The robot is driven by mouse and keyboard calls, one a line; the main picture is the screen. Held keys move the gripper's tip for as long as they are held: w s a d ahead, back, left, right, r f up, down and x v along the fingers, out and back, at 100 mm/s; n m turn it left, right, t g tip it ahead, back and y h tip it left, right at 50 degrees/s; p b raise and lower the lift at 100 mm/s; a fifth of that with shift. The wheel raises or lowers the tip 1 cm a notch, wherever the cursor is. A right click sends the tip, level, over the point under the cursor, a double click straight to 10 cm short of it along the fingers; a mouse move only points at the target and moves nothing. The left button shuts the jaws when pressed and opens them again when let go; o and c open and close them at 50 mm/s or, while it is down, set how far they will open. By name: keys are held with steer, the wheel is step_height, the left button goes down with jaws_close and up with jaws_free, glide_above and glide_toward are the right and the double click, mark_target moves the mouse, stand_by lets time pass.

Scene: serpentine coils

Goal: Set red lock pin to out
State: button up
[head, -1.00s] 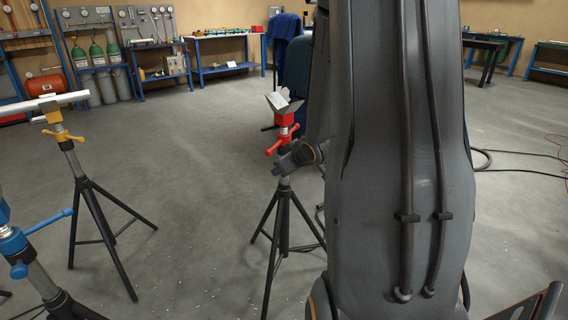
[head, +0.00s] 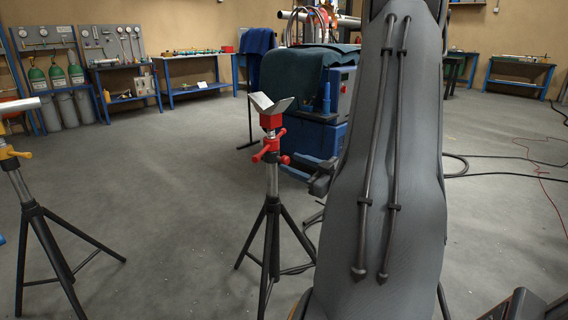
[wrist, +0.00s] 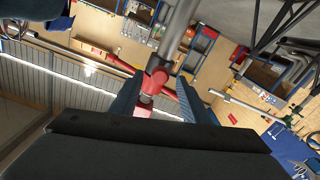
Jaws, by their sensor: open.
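The red lock pin (head: 268,151) is part of the red collar fitting below the V-shaped head (head: 270,108) of a tripod stand (head: 272,215). My gripper (head: 318,180) shows partly beside my arm in the head view, to the right of the stand's post and a little below the red fitting. In the wrist view my gripper (wrist: 157,92) is open, and red parts of the fitting (wrist: 155,78) appear between its dark fingers. A pale pink-red end (wrist: 143,109) shows low between them. I cannot tell whether the fingers touch it, or the pin's setting.
A yellow-collared tripod stand (head: 38,215) is at the left edge. A blue machine draped with dark cloth (head: 300,85) stands behind the red stand. Benches and gas cylinders (head: 57,77) line the back wall. Hoses (head: 520,160) lie on the floor at right. The floor between the stands is clear.

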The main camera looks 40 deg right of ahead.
mark_target(288, 161)
steer(key=shift+w+a, duration=0.15)
steer(key=shift+w, duration=1.95)
steer(key=shift+c, duration=0.4)
jaws_close()
